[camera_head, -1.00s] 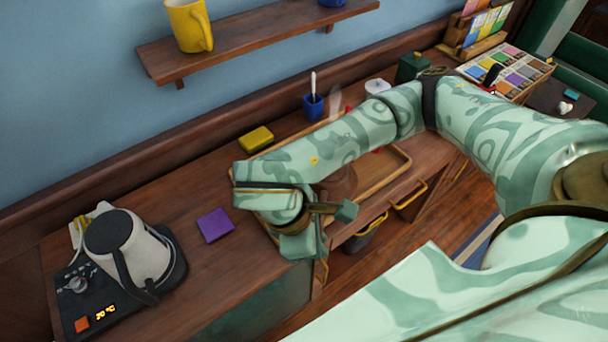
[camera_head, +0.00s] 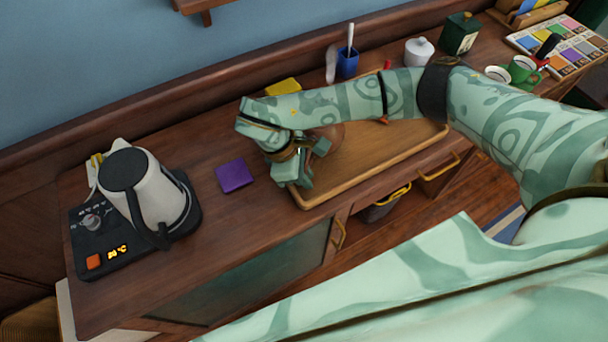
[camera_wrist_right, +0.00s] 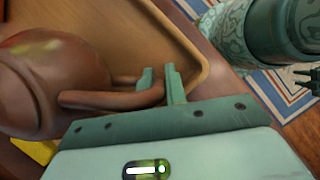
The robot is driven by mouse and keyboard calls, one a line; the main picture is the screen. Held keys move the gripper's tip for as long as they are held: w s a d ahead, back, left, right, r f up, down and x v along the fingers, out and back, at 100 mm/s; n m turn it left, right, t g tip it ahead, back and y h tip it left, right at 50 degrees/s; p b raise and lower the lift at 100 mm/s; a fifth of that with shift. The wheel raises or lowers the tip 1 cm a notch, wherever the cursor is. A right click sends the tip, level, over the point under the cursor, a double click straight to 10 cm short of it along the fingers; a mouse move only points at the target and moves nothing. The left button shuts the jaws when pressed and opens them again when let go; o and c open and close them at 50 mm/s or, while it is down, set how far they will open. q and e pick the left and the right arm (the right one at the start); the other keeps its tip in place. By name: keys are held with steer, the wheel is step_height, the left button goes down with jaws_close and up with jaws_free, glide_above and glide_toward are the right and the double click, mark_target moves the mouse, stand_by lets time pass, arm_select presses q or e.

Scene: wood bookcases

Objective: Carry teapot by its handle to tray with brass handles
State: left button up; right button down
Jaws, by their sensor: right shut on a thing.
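The brown teapot (camera_wrist_right: 50,80) fills the left of the right wrist view. Its handle (camera_wrist_right: 105,99) reaches between the fingers of my right gripper (camera_wrist_right: 160,82), which is shut on it. In the head view the teapot (camera_head: 331,134) shows only in part behind my right gripper (camera_head: 306,172). Both are at the left end of the wooden tray (camera_head: 392,152). I cannot tell whether the teapot touches the tray. The tray's brass handles are not clear, and my arm hides its far side.
A purple pad (camera_head: 234,176) and a kettle on a dark base (camera_head: 150,190) stand left of the tray. A yellow block (camera_head: 283,87), blue cup (camera_head: 347,63), white lidded pot (camera_head: 418,51) and green canister (camera_head: 460,34) line the back. Green cups (camera_head: 524,72) stand right.

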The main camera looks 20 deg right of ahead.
steer(key=shift+f, duration=0.2)
steer(key=c, duration=1.4)
jaws_free()
steer(key=shift+c, duration=0.2)
steer(key=p+v, duration=0.2)
steer(key=v, duration=1)
